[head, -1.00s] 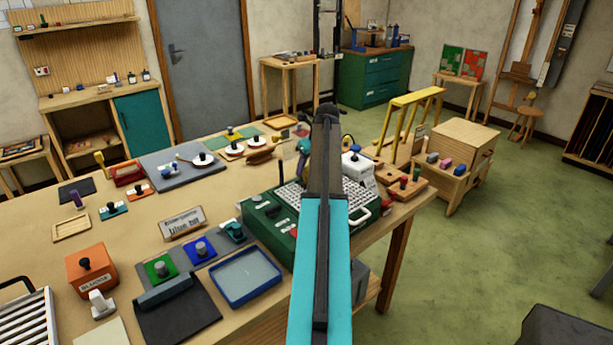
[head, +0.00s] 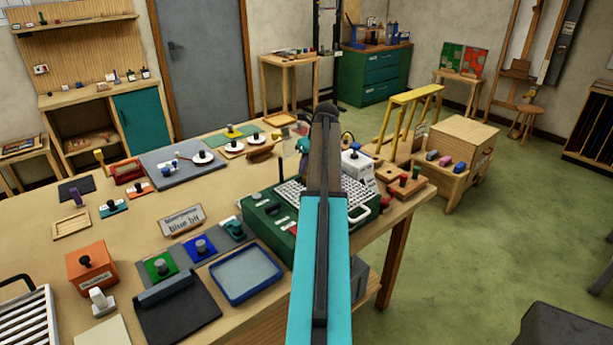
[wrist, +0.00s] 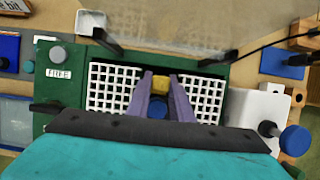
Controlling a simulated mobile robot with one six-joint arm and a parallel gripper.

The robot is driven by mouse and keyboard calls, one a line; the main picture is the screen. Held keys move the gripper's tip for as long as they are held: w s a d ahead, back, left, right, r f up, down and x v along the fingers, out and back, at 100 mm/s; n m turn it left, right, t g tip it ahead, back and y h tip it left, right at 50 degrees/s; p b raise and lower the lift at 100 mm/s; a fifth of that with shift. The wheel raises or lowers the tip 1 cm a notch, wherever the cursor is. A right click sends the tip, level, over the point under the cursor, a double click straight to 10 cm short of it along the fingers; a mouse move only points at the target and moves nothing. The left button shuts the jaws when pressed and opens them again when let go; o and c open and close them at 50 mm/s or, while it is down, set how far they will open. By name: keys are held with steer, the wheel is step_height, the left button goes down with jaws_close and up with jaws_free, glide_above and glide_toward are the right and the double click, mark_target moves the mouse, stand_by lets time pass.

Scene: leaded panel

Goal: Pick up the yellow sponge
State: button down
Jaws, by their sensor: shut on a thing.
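My gripper (wrist: 160,82) shows in the wrist view, its two purple fingers closed around a small yellow piece, the yellow sponge (wrist: 161,85). A blue knob (wrist: 157,104) shows between the fingers, just nearer to the camera than the yellow. The fingers are over the white grid (wrist: 108,87) of the green case (wrist: 70,92); the height above the grid is hard to judge. In the head view my arm hides the fingers and the sponge.
The green case (head: 262,222) stands at the bench's right edge. A white device (head: 357,168) is right of the grid, with a blue knob (wrist: 295,140) near it. A blue tray (head: 245,273) and sign (head: 182,219) lie left. Bare bench top (head: 130,195) shows farther left.

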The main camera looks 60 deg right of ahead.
steer(key=shift+r, duration=0.15)
step_height(320, 180, up, 18)
steer(key=b, duration=0.4)
stand_by(0.5)
stand_by(0.4)
steer(key=c, duration=2.3)
jaws_free()
jaws_close()
step_height(320, 180, down, 2)
steer(key=shift+f+b, duration=0.2)
steer(key=shift+b, duration=1.05)
